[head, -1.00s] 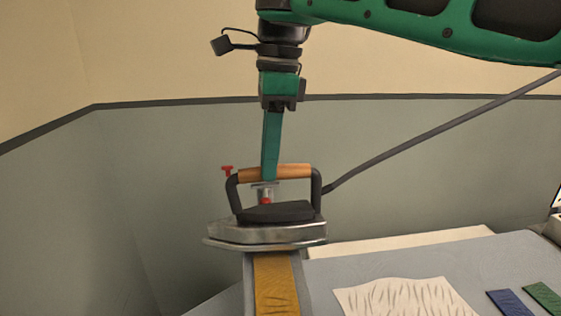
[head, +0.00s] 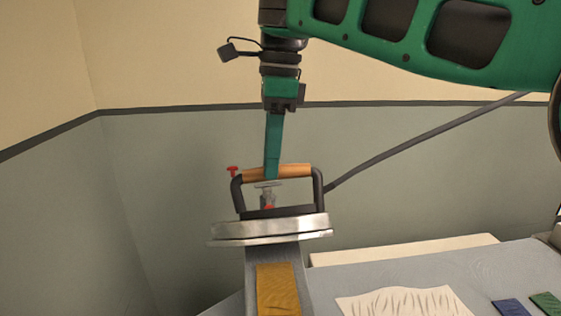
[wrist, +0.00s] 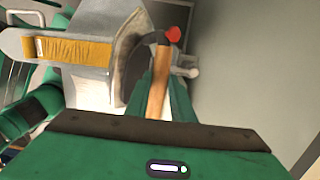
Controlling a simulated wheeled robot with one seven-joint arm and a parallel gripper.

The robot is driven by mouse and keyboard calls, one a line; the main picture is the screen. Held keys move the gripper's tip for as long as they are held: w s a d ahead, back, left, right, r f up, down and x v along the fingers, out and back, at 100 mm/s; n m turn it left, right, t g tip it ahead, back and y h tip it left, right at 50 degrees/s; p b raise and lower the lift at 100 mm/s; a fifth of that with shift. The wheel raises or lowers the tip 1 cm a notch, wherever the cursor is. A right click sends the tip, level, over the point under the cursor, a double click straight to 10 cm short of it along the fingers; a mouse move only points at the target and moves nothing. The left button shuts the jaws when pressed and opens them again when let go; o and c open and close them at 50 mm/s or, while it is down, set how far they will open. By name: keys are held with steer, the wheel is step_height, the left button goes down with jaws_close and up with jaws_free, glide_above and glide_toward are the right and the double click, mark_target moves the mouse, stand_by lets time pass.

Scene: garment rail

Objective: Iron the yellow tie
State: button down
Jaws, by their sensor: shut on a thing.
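The iron (head: 270,228) has a silver body and a black handle frame with a wooden grip (head: 292,171). My gripper (head: 272,172) is shut on that wooden grip from above. In the wrist view the iron (wrist: 130,50) is beside the end of the yellow tie (wrist: 78,51). In the head view the tie (head: 277,288) lies flat along the narrow grey board (head: 265,254), with a strip of bare board between its far end and the iron. Its surface shows faint creases. I cannot tell whether the soleplate touches the board.
A grey cord (head: 430,143) runs from the iron up to the right. A grey table (head: 440,272) at the right bears a creased cream cloth (head: 403,301), a blue piece (head: 511,307) and a green piece (head: 547,303). A grey wall (head: 170,200) stands behind.

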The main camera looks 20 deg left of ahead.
steer(key=shift+r, duration=3.45)
steer(key=shift+s, duration=0.15)
